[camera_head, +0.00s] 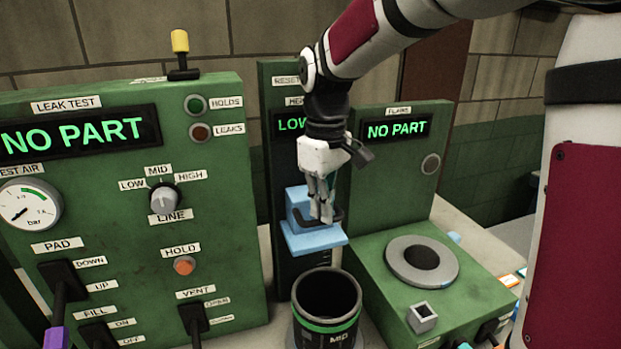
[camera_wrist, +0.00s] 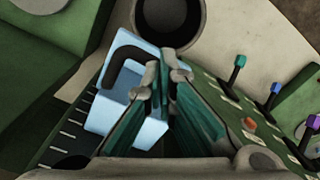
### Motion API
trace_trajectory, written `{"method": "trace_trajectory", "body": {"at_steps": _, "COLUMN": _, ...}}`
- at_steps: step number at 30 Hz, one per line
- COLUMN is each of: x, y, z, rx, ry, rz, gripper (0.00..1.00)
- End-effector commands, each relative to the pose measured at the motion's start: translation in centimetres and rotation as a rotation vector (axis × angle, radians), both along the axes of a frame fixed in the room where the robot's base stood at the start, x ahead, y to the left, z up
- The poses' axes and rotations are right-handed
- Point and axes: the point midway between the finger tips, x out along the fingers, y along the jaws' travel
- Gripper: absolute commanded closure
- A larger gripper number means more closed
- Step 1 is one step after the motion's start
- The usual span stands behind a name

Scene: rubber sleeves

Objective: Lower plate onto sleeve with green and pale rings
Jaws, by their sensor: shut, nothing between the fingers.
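The plate (camera_head: 312,241) is a light blue block with a dark handle, on the upright green height panel above the sleeve. It also shows in the wrist view (camera_wrist: 104,110), left of my fingers. The sleeve (camera_head: 327,297) is a black open-topped cylinder with a green band and thin pale marking, labelled MID. It stands upright below and in front of the plate, with a clear gap between them. Its opening shows in the wrist view (camera_wrist: 168,18). My gripper (camera_head: 325,214) is shut and empty, right beside the handle; I cannot tell whether it touches it.
The green leak test panel (camera_head: 100,200) with levers and knob stands left, reading NO PART. A green box with a grey ring (camera_head: 422,262) is at right, its panel also reading NO PART. The panel behind my gripper reads LOW.

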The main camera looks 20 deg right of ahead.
Motion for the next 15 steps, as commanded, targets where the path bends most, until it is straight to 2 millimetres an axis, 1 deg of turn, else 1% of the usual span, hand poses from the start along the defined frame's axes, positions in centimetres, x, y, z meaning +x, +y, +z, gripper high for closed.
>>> {"method": "trace_trajectory", "body": {"at_steps": 15, "x": 0.0, "y": 0.0, "z": -2.9, "rx": 0.0, "ry": 0.001, "rz": 0.0, "gripper": 1.0}}
